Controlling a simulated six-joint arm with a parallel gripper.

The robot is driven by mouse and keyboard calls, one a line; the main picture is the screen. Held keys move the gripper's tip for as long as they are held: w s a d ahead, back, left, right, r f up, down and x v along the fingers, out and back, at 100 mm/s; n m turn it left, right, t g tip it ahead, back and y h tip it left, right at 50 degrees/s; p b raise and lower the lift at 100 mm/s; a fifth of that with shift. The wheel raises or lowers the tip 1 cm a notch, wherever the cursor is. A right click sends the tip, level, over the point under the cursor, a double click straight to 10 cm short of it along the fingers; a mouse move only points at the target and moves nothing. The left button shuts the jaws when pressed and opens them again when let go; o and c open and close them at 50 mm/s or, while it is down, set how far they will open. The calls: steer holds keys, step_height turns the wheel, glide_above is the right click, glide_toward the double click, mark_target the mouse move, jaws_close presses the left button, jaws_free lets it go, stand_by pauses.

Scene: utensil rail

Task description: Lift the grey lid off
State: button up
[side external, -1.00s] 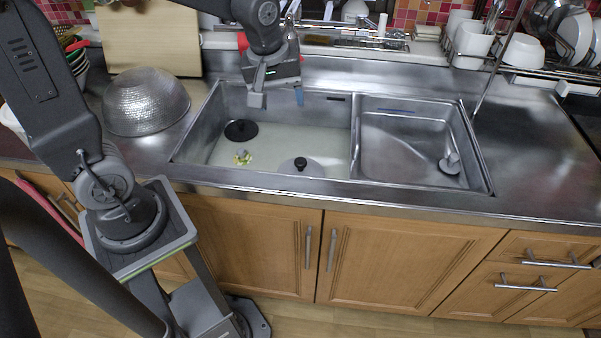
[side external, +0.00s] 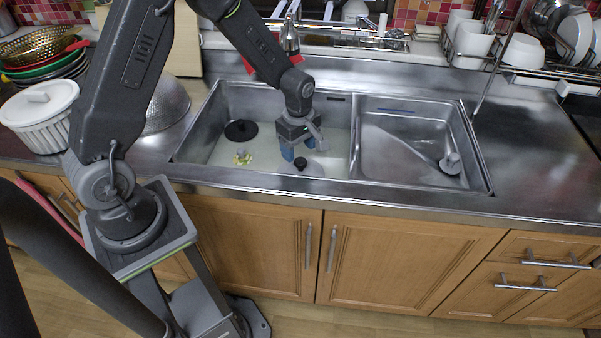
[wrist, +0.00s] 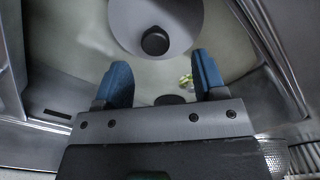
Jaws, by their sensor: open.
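The grey lid (side external: 314,171) is a flat round disc with a black knob (side external: 300,163), lying near the front of the left sink basin. In the wrist view the lid (wrist: 180,18) shows at top centre, with its knob (wrist: 155,41) beyond my fingertips. My gripper (side external: 303,150) points down into the left basin, just behind the knob in the side view. Its blue fingers are apart and empty, and it also shows in the wrist view (wrist: 161,72). The knob does not appear to be between the fingers. The gripper hides part of the lid's far side.
The left basin (side external: 340,115) also holds a black round drain piece (side external: 240,130) and small yellow-green scraps (side external: 243,158). A divider separates the right basin (side external: 400,150). A white ribbed pot (side external: 45,125) and a metal colander (side external: 166,105) stand left.

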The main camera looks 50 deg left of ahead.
mark_target(300, 160)
steer(key=shift+w+a+f, duration=0.1)
steer(key=shift+w+f, duration=0.05)
steer(key=shift+f, duration=1.35)
steer(key=shift+w+a+f, duration=0.1)
steer(key=shift+w+f, duration=0.05)
steer(key=shift+f, duration=1.35)
steer(key=shift+c, duration=0.3)
steer(key=c, duration=0.9)
steer(key=shift+r, duration=0.15)
steer(key=shift+c, duration=0.2)
steer(key=shift+r, duration=0.3)
steer(key=r, duration=0.3)
steer(key=shift+s+a+r, duration=0.1)
steer(key=shift+a+r, duration=0.1)
steer(key=shift+r, duration=0.2)
steer(key=s+a+r, duration=0.6)
steer(key=a, duration=0.3)
steer(key=shift+s+r, duration=0.15)
steer(key=shift+r, duration=0.05)
steer(key=shift+a, duration=0.1)
